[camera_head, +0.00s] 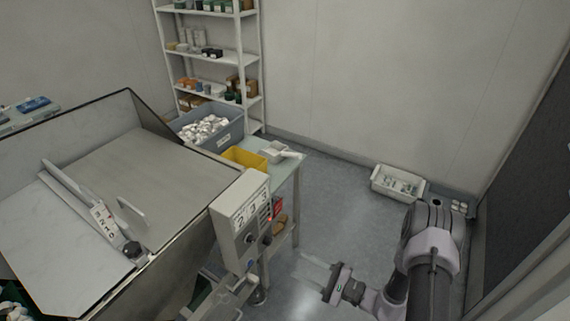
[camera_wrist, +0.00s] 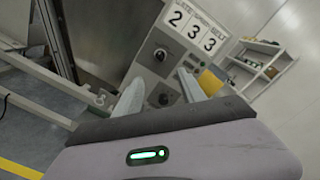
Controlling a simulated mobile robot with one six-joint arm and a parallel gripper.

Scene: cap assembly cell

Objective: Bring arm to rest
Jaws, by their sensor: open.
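My gripper (camera_head: 314,273) is at the lower middle of the head view, at the end of my grey arm, pointing left. It is over open floor, to the right of the control box. In the wrist view, its two pale fingers (camera_wrist: 162,100) stand apart with nothing between them. Behind them is the control box (camera_wrist: 172,60) with a "233" display and dark knobs. The same control box (camera_head: 238,215) shows in the head view, apart from my gripper.
A large metal hopper (camera_head: 150,165) fills the left. A small table (camera_head: 292,168) carries a yellow bin (camera_head: 243,158) and a grey bin of white parts (camera_head: 222,142). Shelves (camera_head: 212,55) stand behind. A white crate (camera_head: 397,195) sits on the floor at right. The floor (camera_head: 335,205) between is clear.

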